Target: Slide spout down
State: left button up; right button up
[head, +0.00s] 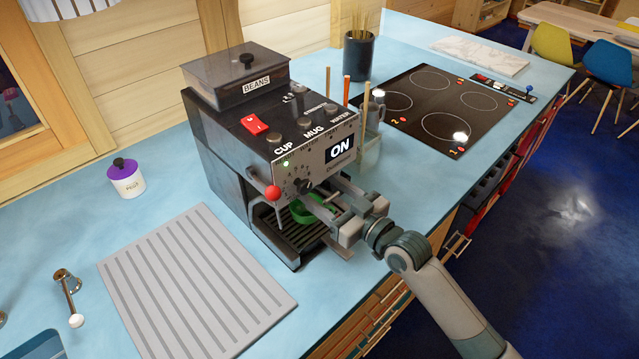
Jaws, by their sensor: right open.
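A dark coffee machine (228,150) stands on the blue counter, with an ON display and a row of labelled buttons on its sloped front panel. My right gripper (322,193) is open at the machine's lower front, its fingers pointing in toward the area under the panel. The spout is not clearly visible; the fingers and panel cover that area. A green cup (302,212) sits under the panel above the slatted drip tray (288,236), partly hidden by the fingers. A lever with a red ball (272,193) is at the machine's front left. My left gripper is out of view.
A grey ribbed mat (195,285) lies left of the machine. A white jar with a purple lid (126,178) stands behind it, and a metal portafilter-like tool (69,292) lies at far left. A black cooktop (435,108) and a dark utensil pot (358,55) are to the right.

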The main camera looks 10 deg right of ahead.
jog(key=shift+w, duration=0.1)
jog(key=c, duration=1.4)
notch_tip(320, 180, down, 4)
jog(key=b, duration=0.3)
jog(key=shift+f, duration=0.15)
jog(key=shift+c, duration=0.2)
jog(key=shift+f, duration=0.5)
jog(key=o, duration=1.4)
jog(key=shift+o, duration=0.2)
